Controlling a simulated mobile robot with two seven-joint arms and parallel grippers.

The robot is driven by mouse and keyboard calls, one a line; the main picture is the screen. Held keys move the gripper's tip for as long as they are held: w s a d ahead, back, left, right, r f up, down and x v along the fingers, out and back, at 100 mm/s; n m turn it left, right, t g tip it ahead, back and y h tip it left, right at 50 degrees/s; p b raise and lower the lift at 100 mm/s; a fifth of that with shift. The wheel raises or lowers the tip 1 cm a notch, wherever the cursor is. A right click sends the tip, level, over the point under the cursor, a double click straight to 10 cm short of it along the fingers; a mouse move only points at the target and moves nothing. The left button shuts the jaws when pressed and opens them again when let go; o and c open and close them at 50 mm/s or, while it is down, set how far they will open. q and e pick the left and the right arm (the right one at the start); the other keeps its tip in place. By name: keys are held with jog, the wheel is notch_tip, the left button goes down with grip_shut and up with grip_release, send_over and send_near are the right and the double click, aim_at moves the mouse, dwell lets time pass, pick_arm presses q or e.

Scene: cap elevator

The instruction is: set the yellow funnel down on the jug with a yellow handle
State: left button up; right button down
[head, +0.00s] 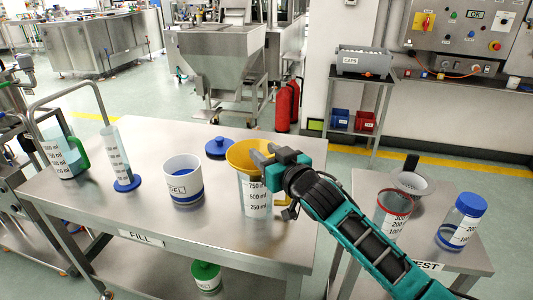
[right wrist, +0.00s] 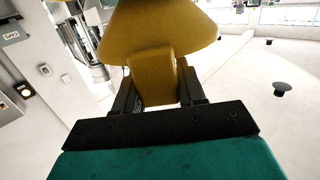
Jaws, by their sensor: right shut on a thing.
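The yellow funnel (head: 246,154) is at the mouth of a clear graduated jug (head: 257,200) at the right end of the FILL table. Whether the funnel rests on the rim or hangs just above it I cannot tell. This jug's handle is not clearly visible behind my gripper. My right gripper (head: 268,162) is shut on the funnel's tab. In the right wrist view the yellow tab (right wrist: 152,78) sits between the two dark fingers, with the cone beyond it. My left gripper is not in view.
A jug with a green handle (head: 65,157), a cylinder on a blue base (head: 118,160), a white tub (head: 183,180) and a blue lid (head: 219,147) stand on the FILL table (head: 150,225). The right table holds a red-rimmed vessel (head: 391,215), a grey funnel (head: 410,183) and a blue-capped jar (head: 460,222).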

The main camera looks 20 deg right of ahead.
jog(key=c, duration=0.6)
grip_release()
jog(key=shift+o, duration=0.2)
jog(key=shift+p+v, duration=0.75)
jog(key=shift+v, duration=0.45)
jog(key=shift+p+v, duration=1.1)
jog(key=shift+v, duration=1.2)
jog(key=s+a+f+g, duration=0.1)
jog(key=s+f+g, duration=0.2)
jog(key=s+f, duration=0.7)
jog(key=s+a+f+g+h, duration=0.1)
jog(key=s+a+f+g, duration=0.1)
jog(key=s+f, duration=0.8)
notch_tip(320, 180, down, 2)
jog(key=shift+s+f+g, duration=0.2)
jog(key=shift+s+g, duration=0.1)
jog(key=shift+g, duration=0.2)
